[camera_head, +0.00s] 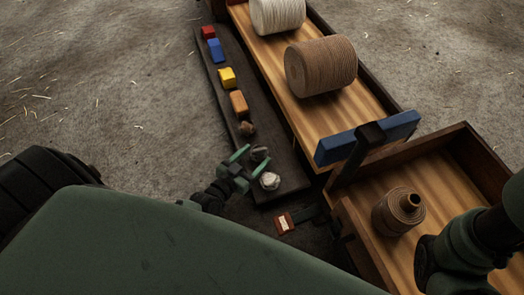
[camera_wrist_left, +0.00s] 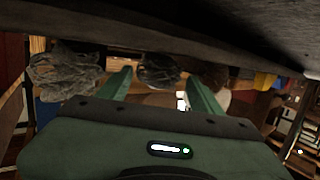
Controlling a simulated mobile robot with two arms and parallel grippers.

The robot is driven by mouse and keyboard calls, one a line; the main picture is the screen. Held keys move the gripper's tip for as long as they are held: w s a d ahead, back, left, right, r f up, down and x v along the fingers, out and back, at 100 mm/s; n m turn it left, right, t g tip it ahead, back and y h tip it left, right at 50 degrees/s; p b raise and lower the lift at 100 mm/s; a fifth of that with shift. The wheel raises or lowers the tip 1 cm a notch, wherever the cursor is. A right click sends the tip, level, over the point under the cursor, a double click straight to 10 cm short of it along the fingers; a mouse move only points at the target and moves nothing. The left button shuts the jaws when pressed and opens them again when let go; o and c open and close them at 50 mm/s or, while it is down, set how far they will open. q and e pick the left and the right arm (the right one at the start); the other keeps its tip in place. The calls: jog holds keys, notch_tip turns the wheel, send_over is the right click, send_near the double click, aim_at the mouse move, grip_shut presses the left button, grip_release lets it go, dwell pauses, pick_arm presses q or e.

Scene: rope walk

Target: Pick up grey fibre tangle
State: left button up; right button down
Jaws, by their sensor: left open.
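The grey fibre tangle (camera_head: 260,153) is a small dark grey clump on the dark narrow shelf (camera_head: 222,100) beside the long wooden tray. In the left wrist view the tangle (camera_wrist_left: 158,70) shows between and beyond the two green fingers. My left gripper (camera_head: 242,168) is open and empty, its fingers pointing at the shelf's near end. I cannot tell whether the tangle is inside the jaws. A paler whitish-grey clump (camera_head: 270,181) lies beside it, nearer me; it also shows at the left of the wrist view (camera_wrist_left: 65,72). My right gripper's fingers are not visible.
A brown clump (camera_head: 247,129) and orange (camera_head: 238,103), yellow (camera_head: 227,77), blue (camera_head: 215,51) and red (camera_head: 208,32) blocks line the shelf. The tray (camera_head: 290,100) holds large spools. A second tray (camera_head: 365,240) holds a small spool (camera_head: 398,211).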

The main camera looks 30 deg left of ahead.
aim_at(264, 147)
pick_arm(q)
jog(key=shift+w+f+b, duration=0.25)
jog(key=shift+w+b, duration=0.05)
jog(key=shift+w, duration=0.25)
jog(key=b+x, duration=0.2)
jog(key=x, duration=0.1)
jog(key=shift+w+d+b, duration=0.15)
jog(key=shift+w+b, duration=0.1)
jog(key=shift+b, duration=0.15)
jog(key=shift+w+d, duration=0.1)
jog(key=shift+w, duration=0.45)
jog(key=c, duration=1.4)
